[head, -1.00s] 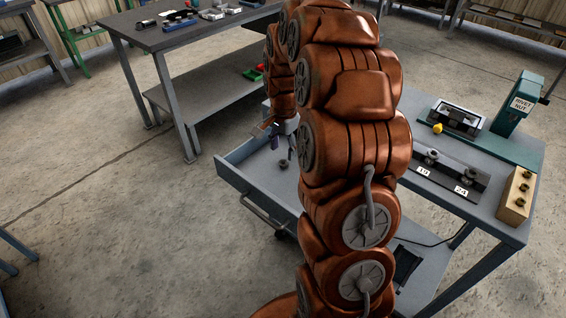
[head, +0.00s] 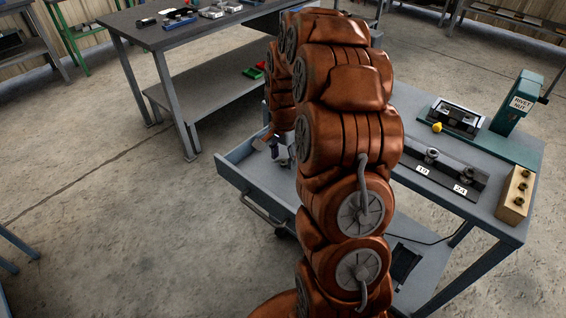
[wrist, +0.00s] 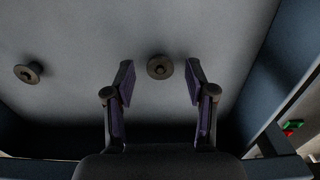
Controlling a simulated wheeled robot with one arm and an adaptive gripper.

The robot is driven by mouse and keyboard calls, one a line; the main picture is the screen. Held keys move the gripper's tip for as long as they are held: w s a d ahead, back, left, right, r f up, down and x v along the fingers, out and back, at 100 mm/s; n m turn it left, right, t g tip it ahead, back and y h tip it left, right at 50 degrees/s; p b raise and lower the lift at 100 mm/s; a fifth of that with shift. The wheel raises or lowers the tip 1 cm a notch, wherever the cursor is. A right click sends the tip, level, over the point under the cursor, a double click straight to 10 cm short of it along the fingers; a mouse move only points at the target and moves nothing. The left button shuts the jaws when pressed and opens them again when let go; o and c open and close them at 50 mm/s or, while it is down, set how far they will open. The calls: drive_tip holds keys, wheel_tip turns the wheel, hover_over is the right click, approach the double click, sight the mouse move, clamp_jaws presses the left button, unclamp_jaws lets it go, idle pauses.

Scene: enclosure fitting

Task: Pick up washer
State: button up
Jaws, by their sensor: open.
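A round dark piece with a smaller round centre, which looks like the washer (wrist: 160,67), lies on the drawer floor in the wrist view. My gripper (wrist: 159,78) is open, with one purple-lined finger on each side of this piece in the picture. The piece shows near the fingertips, apart from both fingers; the height gap is hard to judge. In the head view my gripper (head: 282,152) is down in the open drawer (head: 232,173), partly behind my arm, and I cannot make out the washer there.
A second round dark piece (wrist: 28,73) with a raised centre lies at the left of the drawer floor. The drawer walls (wrist: 290,65) stand close on the right. The workbench (head: 420,185) carries a labelled block (head: 445,175), a wooden block (head: 516,195) and a green press (head: 515,105).

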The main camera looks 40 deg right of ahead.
drive_tip(key=shift+f, duration=0.1)
idle(0.3)
drive_tip(key=c, duration=0.8)
